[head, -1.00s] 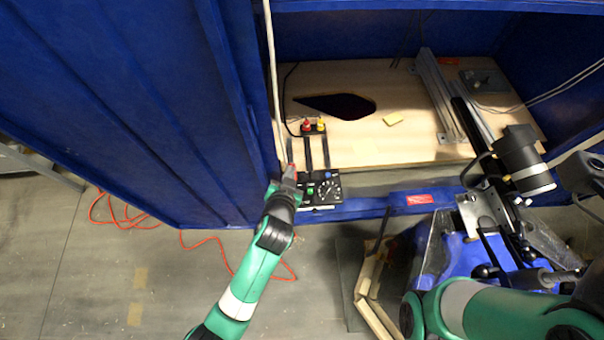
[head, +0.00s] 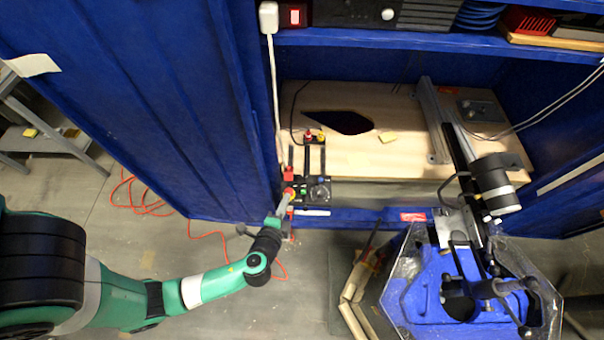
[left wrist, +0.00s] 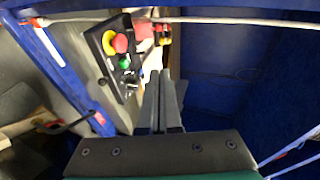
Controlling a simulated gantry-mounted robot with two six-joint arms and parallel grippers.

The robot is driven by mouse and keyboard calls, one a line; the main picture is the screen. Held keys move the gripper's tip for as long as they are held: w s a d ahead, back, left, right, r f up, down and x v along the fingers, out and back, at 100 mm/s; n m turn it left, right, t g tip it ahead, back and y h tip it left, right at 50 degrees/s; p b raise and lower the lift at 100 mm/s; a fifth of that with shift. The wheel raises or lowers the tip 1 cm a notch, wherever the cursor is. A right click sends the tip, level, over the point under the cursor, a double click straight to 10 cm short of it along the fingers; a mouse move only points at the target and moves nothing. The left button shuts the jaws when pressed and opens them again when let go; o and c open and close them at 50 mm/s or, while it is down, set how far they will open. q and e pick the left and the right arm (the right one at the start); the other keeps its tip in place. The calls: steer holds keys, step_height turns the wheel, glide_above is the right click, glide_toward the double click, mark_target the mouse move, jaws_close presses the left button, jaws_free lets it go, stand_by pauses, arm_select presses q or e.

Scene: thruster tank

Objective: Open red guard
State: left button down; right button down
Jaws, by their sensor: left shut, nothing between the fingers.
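The black control panel (head: 317,190) sits at the front left corner of the cabinet's wooden deck. A small red part (head: 290,173), which looks like the guard, is at its left end. In the left wrist view a red block (left wrist: 143,28), apparently the guard, lies beyond my fingertips; whether it is raised is unclear. My left gripper (head: 286,203) is at the panel's left edge, partly blending with red parts there. In the left wrist view its fingers (left wrist: 163,75) are shut and empty, apart from the red block. My right gripper is not in view.
A red mushroom button with a yellow ring (left wrist: 119,42) and a green button (left wrist: 125,62) are on the panel. A pale cable (head: 273,100) hangs down the blue cabinet's left side.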

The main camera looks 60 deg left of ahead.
mark_target(289, 171)
arm_select(q)
steer(key=b+x, duration=0.2)
steer(key=x, duration=0.7)
steer(key=shift+w+a+f, duration=0.15)
steer(key=shift+w+a, duration=0.1)
steer(key=shift+w, duration=0.1)
steer(key=a, duration=0.2)
steer(key=a+f, duration=0.1)
steer(key=a, duration=0.1)
steer(key=shift+f, duration=0.1)
